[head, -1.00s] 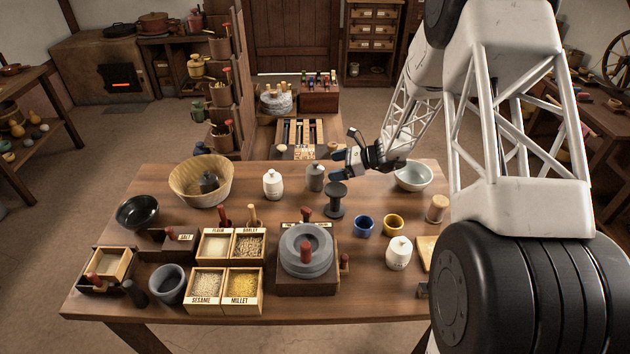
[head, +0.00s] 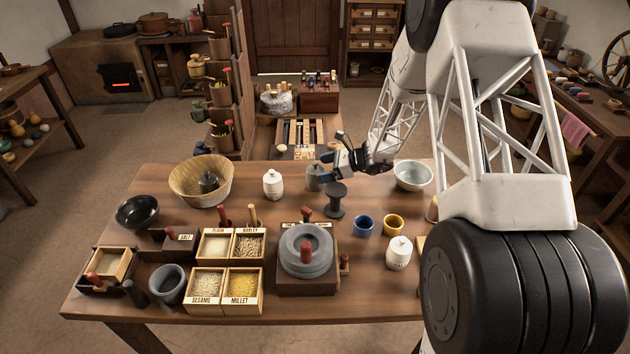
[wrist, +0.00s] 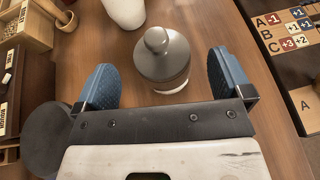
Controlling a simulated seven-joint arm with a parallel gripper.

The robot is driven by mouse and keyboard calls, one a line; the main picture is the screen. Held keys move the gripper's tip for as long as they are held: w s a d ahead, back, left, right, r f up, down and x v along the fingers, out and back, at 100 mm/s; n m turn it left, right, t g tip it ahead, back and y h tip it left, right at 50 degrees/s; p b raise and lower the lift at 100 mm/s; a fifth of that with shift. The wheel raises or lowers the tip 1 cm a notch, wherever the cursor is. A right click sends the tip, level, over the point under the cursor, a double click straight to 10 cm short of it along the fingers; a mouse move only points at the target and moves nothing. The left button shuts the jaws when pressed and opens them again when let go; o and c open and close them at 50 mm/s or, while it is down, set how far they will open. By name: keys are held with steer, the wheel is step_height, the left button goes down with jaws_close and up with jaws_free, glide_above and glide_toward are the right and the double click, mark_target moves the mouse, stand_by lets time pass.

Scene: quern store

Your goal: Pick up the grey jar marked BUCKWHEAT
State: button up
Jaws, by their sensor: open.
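A grey lidded jar (head: 314,180) stands upright at the back middle of the table; it also shows in the wrist view (wrist: 162,58). No marking on it is readable in either view. My gripper (head: 322,178) is at its right side in the head view, partly covering it. In the wrist view my gripper (wrist: 164,72) is open, with one blue finger on each side of the jar. Gaps show between the jar and both fingers, so it is not gripped.
A white jar (head: 273,184) stands left of the grey jar. A dark spool-shaped stand (head: 336,200) is close in front of my gripper. A pale bowl (head: 413,175) is to the right. A wooden bowl (head: 186,176) holding a grey object is further left.

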mark_target(319, 169)
steer(key=shift+x, duration=1.9)
steer(key=shift+d, duration=0.1)
steer(key=c, duration=1.2)
steer(key=shift+r, duration=5)
